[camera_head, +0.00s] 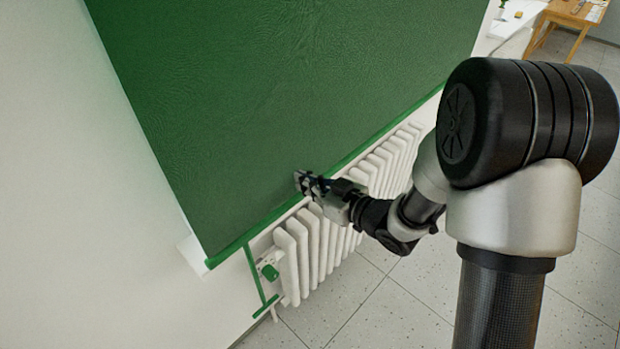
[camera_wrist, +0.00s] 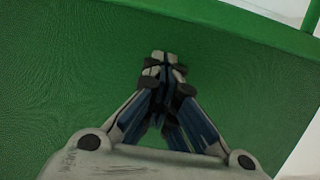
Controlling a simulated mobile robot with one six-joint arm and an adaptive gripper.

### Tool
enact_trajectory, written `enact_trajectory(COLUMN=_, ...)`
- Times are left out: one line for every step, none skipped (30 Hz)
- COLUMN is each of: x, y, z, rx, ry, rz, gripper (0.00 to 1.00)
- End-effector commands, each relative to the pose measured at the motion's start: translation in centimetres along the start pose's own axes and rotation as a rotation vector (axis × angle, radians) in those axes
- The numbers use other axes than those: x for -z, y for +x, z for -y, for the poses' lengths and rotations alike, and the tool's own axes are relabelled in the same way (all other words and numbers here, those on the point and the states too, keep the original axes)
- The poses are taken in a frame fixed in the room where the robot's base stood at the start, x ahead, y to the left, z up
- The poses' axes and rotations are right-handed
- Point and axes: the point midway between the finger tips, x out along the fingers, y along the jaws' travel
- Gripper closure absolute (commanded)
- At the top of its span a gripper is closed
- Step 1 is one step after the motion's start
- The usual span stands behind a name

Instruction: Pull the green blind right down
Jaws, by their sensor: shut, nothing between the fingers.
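The green blind (camera_head: 290,90) hangs as a large sheet over most of the head view. Its lighter green bottom bar (camera_head: 240,241) is level with the top of the radiator and the window sill. My gripper (camera_head: 301,180) is at the lower part of the blind, close to the bottom bar. In the wrist view the fingers (camera_wrist: 165,62) are shut with nothing between them, in front of the green fabric (camera_wrist: 60,80). The bar (camera_wrist: 200,18) crosses the top of that view. I cannot tell whether the fingertips touch the fabric.
A white sill end (camera_head: 190,252) sticks out at the lower left. The tiled floor (camera_head: 385,310) is clear. A wooden table (camera_head: 572,14) is far right.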

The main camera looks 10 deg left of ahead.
Motion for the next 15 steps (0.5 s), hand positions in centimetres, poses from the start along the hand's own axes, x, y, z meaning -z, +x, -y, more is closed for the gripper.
enact_trajectory(x=0.09, y=0.23, z=-0.07, rx=0.000, ry=-0.004, rz=-0.006, gripper=1.00)
enact_trajectory(x=0.06, y=0.24, z=-0.08, rx=0.000, ry=-0.005, rz=-0.006, gripper=1.00)
enact_trajectory(x=0.04, y=0.25, z=-0.08, rx=0.000, ry=-0.005, rz=-0.007, gripper=1.00)
enact_trajectory(x=0.05, y=0.26, z=-0.08, rx=0.000, ry=-0.005, rz=-0.007, gripper=1.00)
enact_trajectory(x=0.06, y=0.25, z=-0.08, rx=0.000, ry=-0.006, rz=-0.007, gripper=1.00)
enact_trajectory(x=0.07, y=0.25, z=-0.08, rx=0.000, ry=-0.006, rz=-0.007, gripper=1.00)
enact_trajectory(x=0.08, y=0.25, z=-0.08, rx=0.000, ry=-0.006, rz=-0.007, gripper=1.00)
enact_trajectory(x=0.09, y=0.25, z=-0.07, rx=0.000, ry=-0.006, rz=-0.007, gripper=1.00)
enact_trajectory(x=0.10, y=0.26, z=-0.07, rx=0.000, ry=-0.006, rz=-0.007, gripper=1.00)
enact_trajectory(x=0.10, y=0.26, z=-0.07, rx=0.000, ry=-0.007, rz=-0.007, gripper=1.00)
enact_trajectory(x=0.10, y=0.26, z=-0.07, rx=0.000, ry=-0.007, rz=-0.007, gripper=1.00)
enact_trajectory(x=0.04, y=0.28, z=-0.07, rx=0.000, ry=-0.007, rz=-0.007, gripper=1.00)
enact_trajectory(x=-0.05, y=0.31, z=-0.07, rx=0.000, ry=-0.007, rz=-0.007, gripper=1.00)
enact_trajectory(x=-0.21, y=0.35, z=-0.07, rx=0.001, ry=-0.007, rz=-0.007, gripper=1.00)
enact_trajectory(x=-0.50, y=0.42, z=-0.07, rx=0.001, ry=-0.007, rz=-0.007, gripper=1.00)
